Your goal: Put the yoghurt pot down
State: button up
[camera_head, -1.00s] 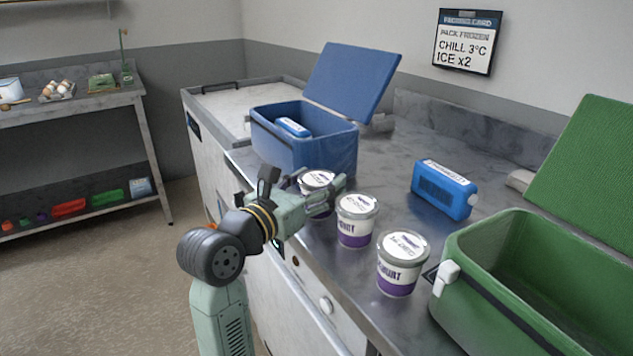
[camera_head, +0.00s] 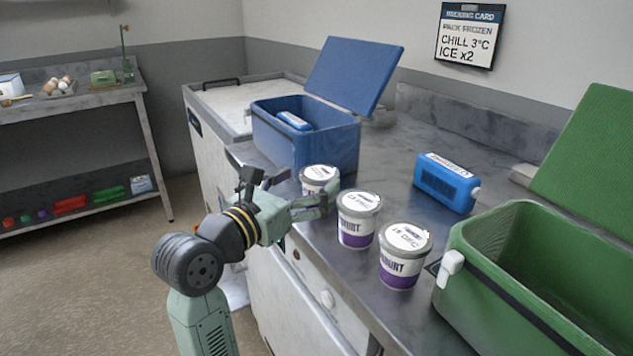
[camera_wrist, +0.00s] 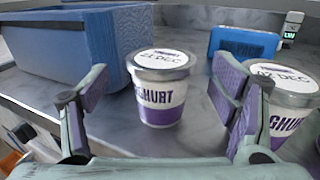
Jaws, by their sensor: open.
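Three white yoghurt pots with purple bands and lettered lids stand upright in a row on the steel counter. The farthest pot (camera_head: 319,177) is by the blue cool box; it also shows in the wrist view (camera_wrist: 160,88), upright on the counter, a little beyond and between my open fingers. The middle pot (camera_head: 357,220) shows at the right of the wrist view (camera_wrist: 287,100), partly behind a finger. The nearest pot (camera_head: 404,258) is by the green box. My gripper (camera_head: 300,195) is open and empty, low at the counter's front edge.
The blue cool box (camera_head: 325,145) stands open with an ice pack (camera_head: 294,121) inside. Another blue ice pack (camera_head: 446,182) stands on the counter. The open green box (camera_head: 490,275) is at the right. Free counter lies behind the pots.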

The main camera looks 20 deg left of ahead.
jog(key=b+v, duration=0.1)
jog(key=v, duration=0.6)
